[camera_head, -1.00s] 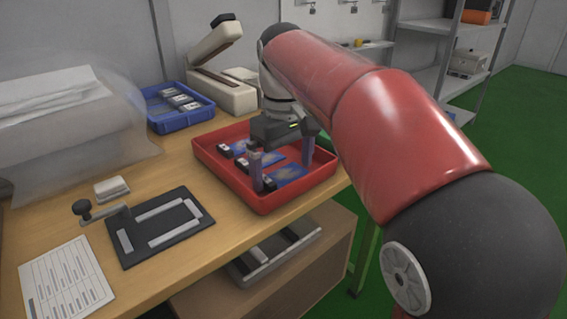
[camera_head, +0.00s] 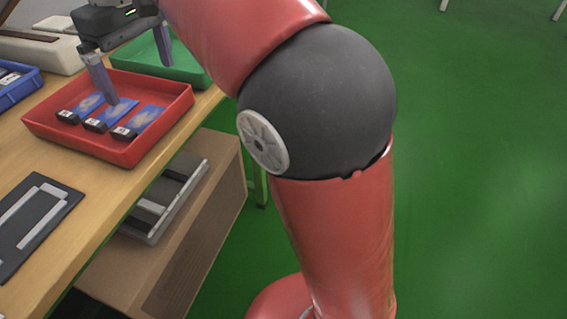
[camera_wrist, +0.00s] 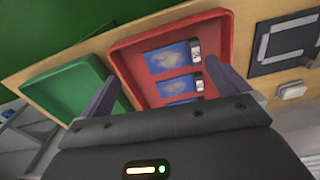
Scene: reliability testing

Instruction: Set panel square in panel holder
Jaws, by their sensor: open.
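Several blue panels with black-and-white end blocks lie in a row in the red tray (camera_head: 150,152); one is the near right panel (camera_head: 146,118). In the wrist view, a panel (camera_wrist: 170,58) lies flat on the floor of the red tray (camera_wrist: 222,30). My gripper (camera_head: 138,80) is open and empty, above the tray's far side; in the wrist view, its fingers (camera_wrist: 162,70) stand wide apart with panels visible between them. The panel holder, a dark plate with pale bars (camera_head: 28,213), lies on the table at lower left, partly cut off. It also shows in the wrist view (camera_wrist: 260,68), with no panel visible on it.
A green tray (camera_head: 150,68) sits beyond the red one. A blue bin (camera_head: 18,88) is at the left edge. A grey fixture (camera_head: 165,205) lies on a shelf below the table's edge. A small white block (camera_wrist: 292,90) is near the holder.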

